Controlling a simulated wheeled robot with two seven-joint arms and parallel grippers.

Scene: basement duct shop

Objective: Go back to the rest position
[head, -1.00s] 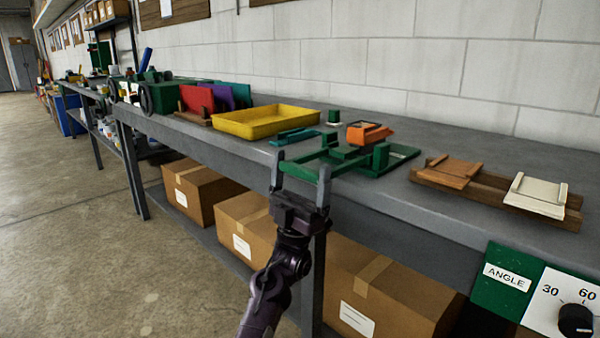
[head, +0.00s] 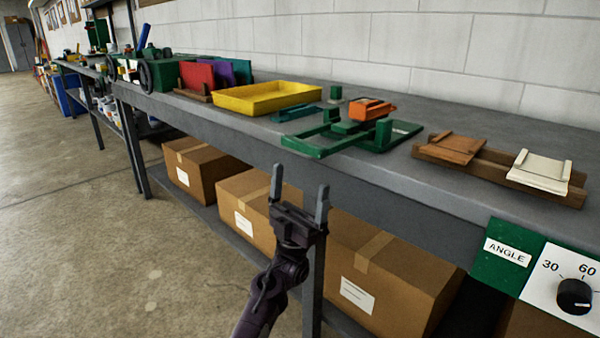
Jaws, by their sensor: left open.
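My left gripper (head: 299,196) is open and empty, its two grey fingers pointing up. In the picture it shows in front of the workbench's edge, below the green frame-like fixture (head: 318,150), with a visible gap between the fingertips and the fixture. The fixture sits at the front edge of the grey workbench (head: 385,165), with an orange block (head: 371,109) at its back. My right gripper does not show.
A yellow tray (head: 240,104), a teal tool (head: 297,113) and wooden racks with a brown plate (head: 455,148) and a cream plate (head: 540,172) lie on the bench. Cardboard boxes (head: 395,290) fill the lower shelf. An angle dial panel (head: 545,275) stands at the lower right. Floor at left is clear.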

